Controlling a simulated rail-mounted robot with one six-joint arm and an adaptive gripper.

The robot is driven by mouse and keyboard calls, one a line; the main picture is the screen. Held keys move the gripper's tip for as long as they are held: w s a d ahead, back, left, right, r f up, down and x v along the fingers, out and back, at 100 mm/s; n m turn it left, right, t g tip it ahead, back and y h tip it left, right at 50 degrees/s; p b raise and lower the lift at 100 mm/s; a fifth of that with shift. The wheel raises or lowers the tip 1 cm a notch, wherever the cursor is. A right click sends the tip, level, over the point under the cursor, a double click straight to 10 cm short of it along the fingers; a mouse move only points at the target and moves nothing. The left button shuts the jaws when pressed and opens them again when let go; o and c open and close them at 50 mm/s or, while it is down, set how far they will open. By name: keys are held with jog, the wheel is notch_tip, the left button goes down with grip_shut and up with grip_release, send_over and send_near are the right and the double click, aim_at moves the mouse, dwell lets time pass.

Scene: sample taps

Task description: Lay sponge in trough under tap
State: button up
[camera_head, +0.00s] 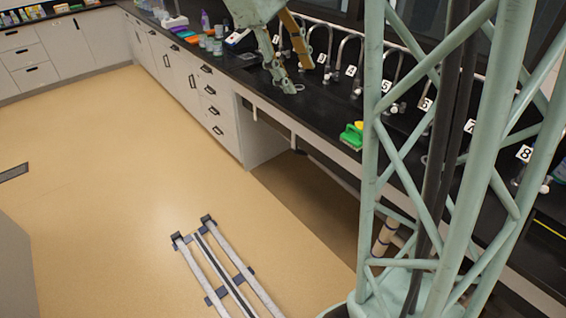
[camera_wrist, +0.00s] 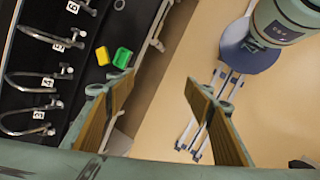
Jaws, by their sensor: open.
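A green block (camera_head: 351,137) and a small yellow block (camera_head: 359,125) sit side by side near the front edge of the black counter. The green block (camera_wrist: 122,58) and yellow block (camera_wrist: 102,56) also show in the wrist view, up and left of my gripper (camera_wrist: 160,78). I cannot tell for sure which is the sponge. My gripper (camera_head: 294,75) is open and empty, with its fingers well apart. It is clear of both blocks. Numbered curved taps (camera_wrist: 38,85) stand along the back of the counter. The trough under them is hard to make out.
Bottles and jars (camera_head: 212,42) stand on the counter to the far left. White cabinets (camera_head: 185,85) run below it. My lattice column hides part of the right taps. The tan floor (camera_head: 110,170) is open, with rails (camera_head: 225,270) on it.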

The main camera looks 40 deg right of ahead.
jog(key=s+a+r+m+t+y, duration=0.1)
jog(key=s+a+m+t+y, duration=0.2)
jog(key=s+a, duration=2)
jog(key=s+t+y, duration=0.1)
jog(key=s+t, duration=0.1)
jog(key=s, duration=0.2)
jog(key=shift+a+r+m+t+y, duration=0.2)
jog(key=shift+m+t+y, duration=0.1)
jog(key=shift+m, duration=0.1)
jog(key=shift+s, duration=0.15)
jog(key=shift+f, duration=0.1)
notch_tip(320, 180, down, 12)
jog(key=b, duration=1.2)
jog(key=shift+f+b, duration=2)
jog(key=shift+b, duration=0.2)
